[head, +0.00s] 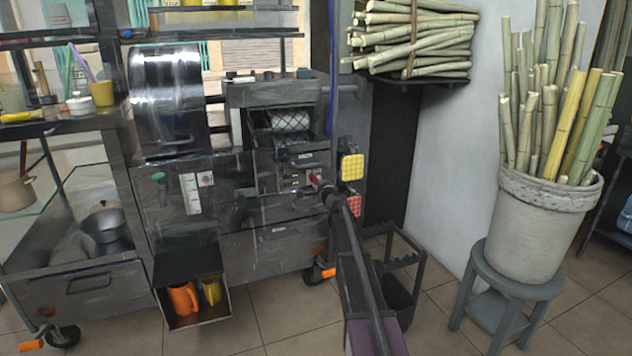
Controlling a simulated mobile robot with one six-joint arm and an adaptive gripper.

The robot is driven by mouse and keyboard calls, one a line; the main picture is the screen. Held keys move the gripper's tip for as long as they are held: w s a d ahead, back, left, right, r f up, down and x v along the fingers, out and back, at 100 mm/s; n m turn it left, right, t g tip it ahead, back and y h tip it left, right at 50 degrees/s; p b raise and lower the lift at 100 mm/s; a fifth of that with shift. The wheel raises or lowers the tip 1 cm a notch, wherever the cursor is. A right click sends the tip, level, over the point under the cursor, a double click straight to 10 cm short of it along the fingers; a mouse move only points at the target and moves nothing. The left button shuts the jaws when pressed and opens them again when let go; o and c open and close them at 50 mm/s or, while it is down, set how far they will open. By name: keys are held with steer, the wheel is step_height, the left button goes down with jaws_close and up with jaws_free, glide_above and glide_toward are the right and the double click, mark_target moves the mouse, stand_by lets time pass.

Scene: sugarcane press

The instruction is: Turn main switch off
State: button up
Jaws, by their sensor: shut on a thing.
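The sugarcane press (245,215) stands in the middle of the head view, a dark metal machine with a large shiny drum at its upper left. A small red switch handle (316,178) shows on its front, beside a small panel (293,180) below the roller opening. I take it to be the main switch. My arm reaches up from the bottom of the picture, and my gripper (325,188) is at the red handle, shut on it. The fingers are small and dark here and hide part of the handle, so its exact angle cannot be told.
A green knob (158,178) is on the press's left side. An open bin (196,305) holds orange and yellow jugs. A cane bucket (540,225) stands on a stool (510,285) at right.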

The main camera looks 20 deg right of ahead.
steer(key=shift+w, duration=0.1)
stand_by(0.4)
steer(key=o, duration=1.2)
steer(key=shift+c, duration=0.2)
steer(key=s, duration=1.2)
